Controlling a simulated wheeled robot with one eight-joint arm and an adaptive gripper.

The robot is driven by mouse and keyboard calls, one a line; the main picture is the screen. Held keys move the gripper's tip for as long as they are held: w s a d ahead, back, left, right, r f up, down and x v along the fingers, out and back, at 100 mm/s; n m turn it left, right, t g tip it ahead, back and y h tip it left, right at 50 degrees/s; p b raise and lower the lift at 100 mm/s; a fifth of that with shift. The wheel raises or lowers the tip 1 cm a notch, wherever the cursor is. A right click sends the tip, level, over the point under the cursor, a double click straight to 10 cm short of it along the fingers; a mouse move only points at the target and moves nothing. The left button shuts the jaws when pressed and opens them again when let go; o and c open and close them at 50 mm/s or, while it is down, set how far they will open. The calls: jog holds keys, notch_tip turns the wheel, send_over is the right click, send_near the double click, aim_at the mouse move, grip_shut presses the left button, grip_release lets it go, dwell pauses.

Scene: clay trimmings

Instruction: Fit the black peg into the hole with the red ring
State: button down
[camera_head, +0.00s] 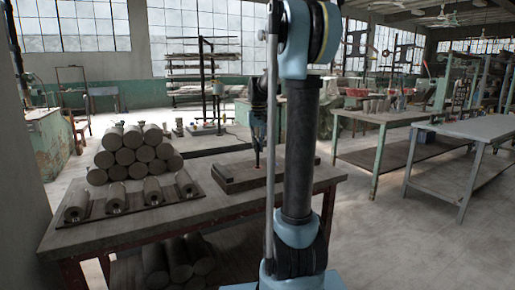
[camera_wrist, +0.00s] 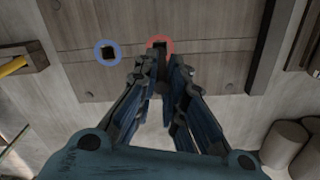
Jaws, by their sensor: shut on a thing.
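My gripper (camera_wrist: 161,62) is shut, its fingertips drawn together right at the red ring (camera_wrist: 150,42) in the wrist view. The ring surrounds a dark square opening on a wooden board (camera_wrist: 205,65). The black peg cannot be made out clearly; the fingertips and the dark hole blend together, so I cannot tell whether its end is inside the hole or just above it. A blue ring (camera_wrist: 98,50) around another dark square hole lies to the left. In the head view my gripper (camera_head: 257,160) points down over the board (camera_head: 240,180) on the workbench.
The workbench (camera_head: 130,225) holds a stack of grey clay cylinders (camera_head: 135,150) and a rack (camera_head: 85,212) with several more to the left of the board. In the wrist view cylinders (camera_wrist: 283,140) lie at lower right and a yellow-handled thing (camera_wrist: 12,66) at left.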

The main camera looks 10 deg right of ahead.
aim_at(258, 165)
jog(key=shift+f, duration=2.55)
jog(key=c, duration=1.6)
grip_release()
notch_tip(258, 165, up, 12)
jog(key=shift+f, duration=0.1)
